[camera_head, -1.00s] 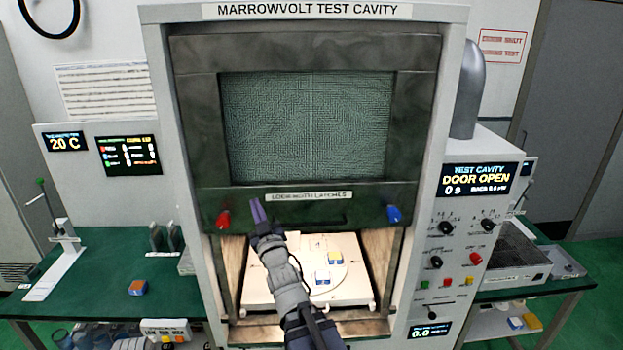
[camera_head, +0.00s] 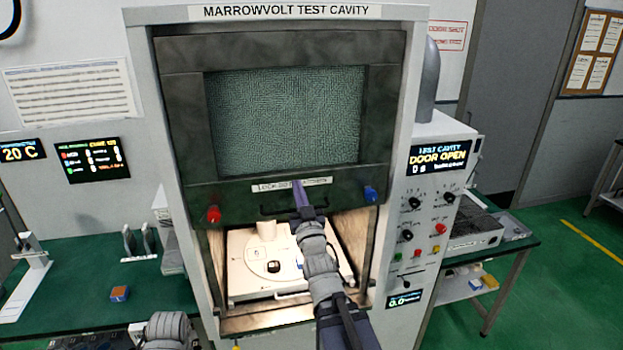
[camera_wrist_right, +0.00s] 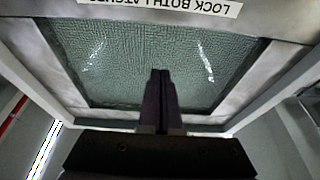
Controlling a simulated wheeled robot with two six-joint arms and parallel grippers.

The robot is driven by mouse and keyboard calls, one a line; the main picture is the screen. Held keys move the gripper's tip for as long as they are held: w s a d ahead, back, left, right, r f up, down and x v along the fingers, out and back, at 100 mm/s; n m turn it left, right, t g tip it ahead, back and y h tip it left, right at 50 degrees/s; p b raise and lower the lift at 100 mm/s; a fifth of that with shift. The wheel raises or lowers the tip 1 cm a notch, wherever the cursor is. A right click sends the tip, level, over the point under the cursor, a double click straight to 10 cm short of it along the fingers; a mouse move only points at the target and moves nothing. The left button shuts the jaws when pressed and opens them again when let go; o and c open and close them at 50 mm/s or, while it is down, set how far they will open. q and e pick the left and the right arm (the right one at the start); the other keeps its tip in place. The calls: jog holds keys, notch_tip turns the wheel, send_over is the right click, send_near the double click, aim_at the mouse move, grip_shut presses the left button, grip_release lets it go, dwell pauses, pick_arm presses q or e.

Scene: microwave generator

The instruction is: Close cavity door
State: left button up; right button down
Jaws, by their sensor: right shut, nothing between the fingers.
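The dark cavity door (camera_head: 180,120) with its mesh window (camera_head: 285,120) hangs raised, and the cavity below it is open. Its lower rail has a dark handle (camera_head: 268,210), a red latch knob (camera_head: 213,214) at the left and a blue one (camera_head: 370,194) at the right. My right gripper (camera_head: 299,190) is shut and empty, its tips overlapping the label and handle area; I cannot tell if they touch. In the right wrist view my shut fingers (camera_wrist_right: 160,80) point at the mesh window (camera_wrist_right: 120,55). My left gripper does not show.
A white tray (camera_head: 245,270) with a white cylinder (camera_head: 266,230) and small items sits inside the lit cavity. The display (camera_head: 440,155) reads DOOR OPEN. Green benches (camera_head: 70,275) flank the cabinet; a small orange-and-blue block (camera_head: 120,293) lies on the left one.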

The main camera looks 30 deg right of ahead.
aim_at(293, 167)
jog(key=p+x, duration=0.1)
jog(key=x, duration=0.2)
jog(key=p+x, duration=0.1)
jog(key=x, duration=0.2)
jog(key=p+x, duration=0.1)
jog(key=x, duration=0.3)
jog(key=shift+d+r+p, duration=0.1)
jog(key=shift+d+p, duration=0.2)
jog(key=shift+d, duration=0.1)
notch_tip(293, 167, down, 4)
jog(key=b, duration=0.4)
jog(key=shift+s, duration=0.15)
jog(key=shift+f+b, duration=0.3)
notch_tip(293, 167, down, 49)
jog(key=b, duration=4.9)
jog(key=shift+f, duration=0.25)
